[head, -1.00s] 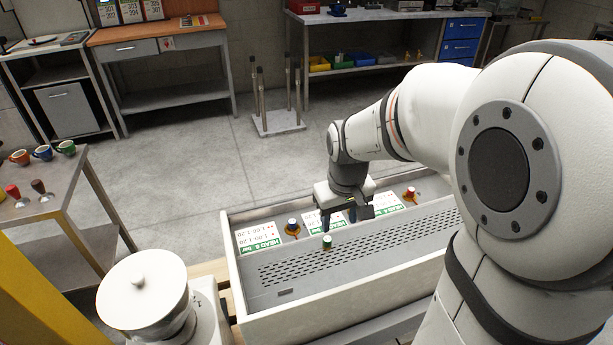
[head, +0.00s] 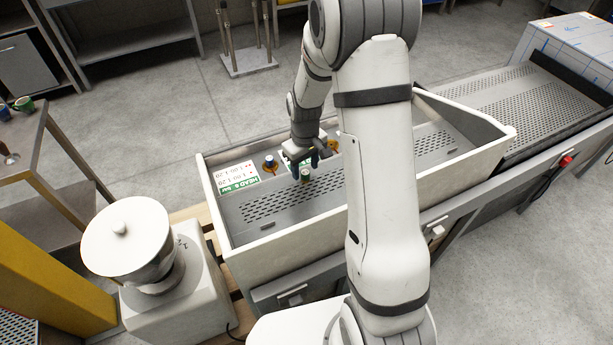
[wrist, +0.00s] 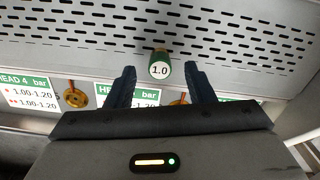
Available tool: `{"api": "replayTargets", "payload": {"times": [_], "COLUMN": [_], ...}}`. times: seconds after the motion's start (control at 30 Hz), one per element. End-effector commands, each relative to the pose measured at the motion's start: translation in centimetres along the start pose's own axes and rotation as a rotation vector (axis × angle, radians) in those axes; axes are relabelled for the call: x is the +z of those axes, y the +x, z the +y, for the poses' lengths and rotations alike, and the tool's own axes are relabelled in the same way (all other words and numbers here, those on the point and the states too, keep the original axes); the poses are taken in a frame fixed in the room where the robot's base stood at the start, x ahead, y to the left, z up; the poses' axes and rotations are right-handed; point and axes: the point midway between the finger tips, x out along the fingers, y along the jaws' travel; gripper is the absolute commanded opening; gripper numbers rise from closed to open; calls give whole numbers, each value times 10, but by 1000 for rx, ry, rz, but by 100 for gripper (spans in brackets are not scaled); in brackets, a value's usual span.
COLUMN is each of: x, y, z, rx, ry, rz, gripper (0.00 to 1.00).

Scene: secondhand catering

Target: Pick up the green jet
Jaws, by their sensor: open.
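The green jet is a small green cylinder with a white top marked 1.0. It stands on the perforated grey tray in the head view (head: 305,175), and the wrist view shows it (wrist: 160,68) just beyond the fingertips, between their lines. My gripper (head: 301,165) is open and empty, with its two dark blue fingers spread in the wrist view (wrist: 160,82). The jet looks apart from both fingers.
The jet stands in a white-walled trough (head: 222,222). Labelled cards (head: 238,178) and a blue-topped jet on a brass holder (head: 270,163) lie along its back side. A white-lidded machine (head: 128,240) stands at the left.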

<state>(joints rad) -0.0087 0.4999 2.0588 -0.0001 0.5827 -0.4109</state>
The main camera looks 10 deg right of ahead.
Motion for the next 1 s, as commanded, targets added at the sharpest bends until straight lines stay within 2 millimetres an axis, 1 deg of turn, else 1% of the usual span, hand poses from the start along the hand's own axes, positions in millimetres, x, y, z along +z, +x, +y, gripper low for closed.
{"api": "replayTargets", "payload": {"times": [0.03, 0.1, 0.2, 0.47, 1.0], "x": [2, 1, 0, 0, 0], "y": [8, 18, 25, 27, 26], "z": [0, 0, 0, 0, -1], "rx": [-2, -2, -1, 0, 0], "ry": [0, 0, 0, 0, -1], "rz": [-5, -4, -1, 0, 0], "gripper": [49, 49, 49, 48, 4]}}
